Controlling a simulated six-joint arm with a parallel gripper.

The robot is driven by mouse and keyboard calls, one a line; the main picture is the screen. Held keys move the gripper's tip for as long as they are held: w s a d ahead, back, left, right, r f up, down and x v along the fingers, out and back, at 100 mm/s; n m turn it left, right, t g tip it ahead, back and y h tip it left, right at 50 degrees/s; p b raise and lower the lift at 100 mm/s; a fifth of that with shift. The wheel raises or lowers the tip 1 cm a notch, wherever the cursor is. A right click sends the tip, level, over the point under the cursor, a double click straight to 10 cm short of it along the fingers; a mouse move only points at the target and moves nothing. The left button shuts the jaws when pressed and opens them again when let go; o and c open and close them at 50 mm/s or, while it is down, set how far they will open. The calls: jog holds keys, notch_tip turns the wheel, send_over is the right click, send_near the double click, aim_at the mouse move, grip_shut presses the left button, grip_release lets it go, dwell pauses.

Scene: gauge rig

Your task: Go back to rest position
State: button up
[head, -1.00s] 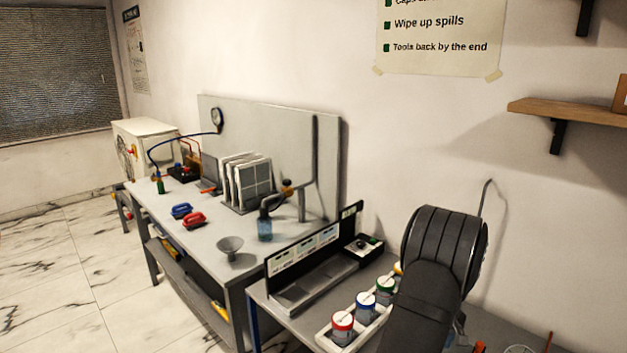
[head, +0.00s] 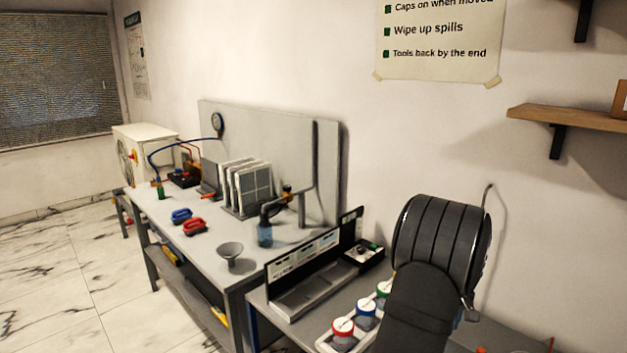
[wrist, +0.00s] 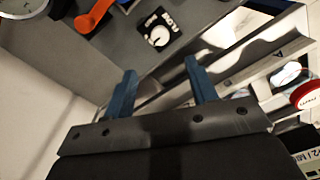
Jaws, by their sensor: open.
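In the wrist view my gripper (wrist: 160,90) shows two blue fingers spread apart, with nothing between them. Past the fingertips are a grey surface and a small black box with a white dial (wrist: 158,32). In the head view only my dark arm links show at the lower right; my gripper is not visible there.
A metal tray (head: 298,293) and a rack with red-, blue- and green-lidded jars (head: 343,329) lie beside my arm. The left bench holds a funnel (head: 230,252), a bottle (head: 265,236), filter panels (head: 252,188) and red and blue clamps (head: 194,227). A wooden shelf (head: 570,116) is upper right.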

notch_tip(320, 180, down, 12)
jog(key=shift+f, duration=0.15)
jog(key=shift+f+m, duration=0.1)
jog(key=shift+m, duration=0.2)
jog(key=m, duration=1.5)
jog(key=shift+m, duration=0.3)
